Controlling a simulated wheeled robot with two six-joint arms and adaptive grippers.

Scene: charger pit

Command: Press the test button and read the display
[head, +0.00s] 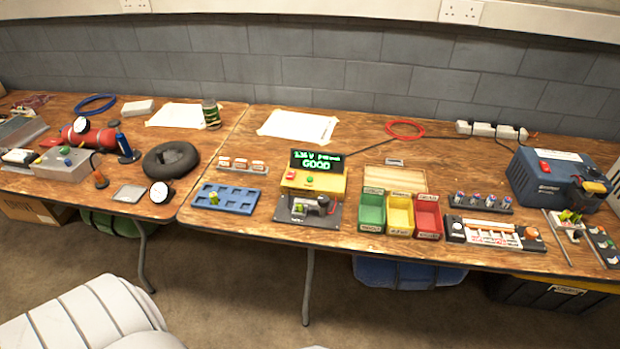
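A yellow tester box (300,193) stands near the front edge of the right-hand table. Its black display (317,161) is lit with green text: the lower line reads GOOD, and the upper line looks like a voltage and a second word too small to read surely. A green button (310,180) sits on the tester's top, with a small red part (290,173) to its left. A dark cradle (310,209) in front of the tester holds a grey item with a yellow-green part. Neither of my grippers is in view.
A blue tray (240,207) lies left of the tester. Green (372,214), yellow (399,217) and red (427,219) bins stand right of it. A blue charger (540,180) and a power strip (490,130) are farther right. The table's middle back is fairly clear.

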